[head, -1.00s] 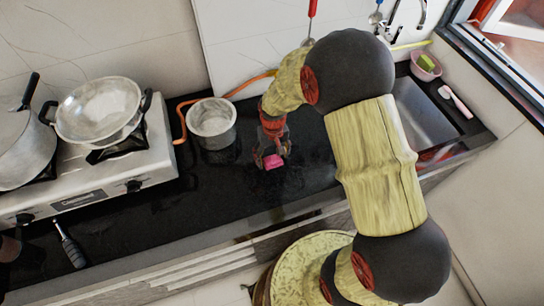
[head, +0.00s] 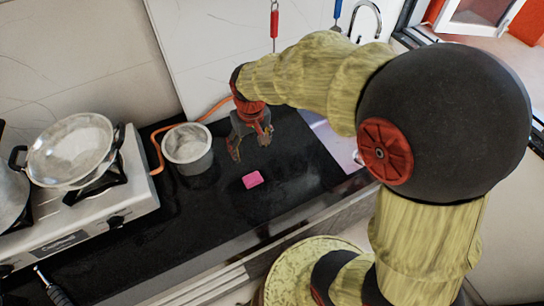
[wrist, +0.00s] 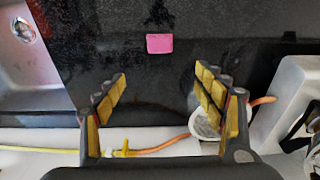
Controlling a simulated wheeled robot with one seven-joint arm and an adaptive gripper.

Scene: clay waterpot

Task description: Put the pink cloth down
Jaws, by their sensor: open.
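The pink cloth (head: 252,179) is a small folded rectangle lying on the black countertop (head: 215,215). In the wrist view the cloth (wrist: 160,43) lies beyond my fingertips, with dark counter all round it. My gripper (head: 250,152) is open and empty, above the counter and a little behind the cloth, apart from it. In the wrist view both fingers of my gripper (wrist: 160,82) are spread wide with nothing between them.
A metal pot (head: 187,148) stands on the counter left of my gripper, beside an orange hose (head: 157,150). A stove (head: 100,205) with a pan (head: 70,150) is at the left. A sink (head: 335,140) is at the right. The counter around the cloth is clear.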

